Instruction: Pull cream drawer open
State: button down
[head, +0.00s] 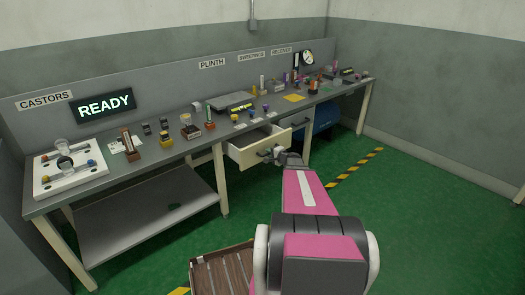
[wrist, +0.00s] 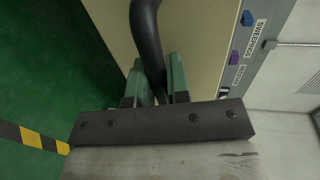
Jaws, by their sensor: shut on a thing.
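The cream drawer (head: 248,156) under the workbench stands partly open in the head view, with its interior showing from above. Its cream front (wrist: 194,40) fills the middle of the wrist view. A dark curved handle (wrist: 147,35) runs down from the top of the wrist view between my gripper's two green fingers. My gripper (wrist: 158,80) is shut on this handle. In the head view my gripper (head: 279,154) is at the drawer's front, small and partly hidden by my pink arm.
The grey workbench (head: 150,165) carries many small items, a READY display (head: 103,105) and a white tray (head: 45,182). A brown slatted crate (head: 222,272) is on the green floor near my arm. The floor to the right is clear.

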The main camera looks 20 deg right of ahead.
jog(key=f+v, duration=0.3)
jog(key=v, duration=1.1)
jog(key=shift+s, duration=0.6)
jog(key=shift+d, duration=0.15)
jog(key=c, duration=1.1)
grip_release()
jog(key=v, duration=1)
jog(key=shift+s, duration=0.35)
jog(key=shift+d, duration=0.1)
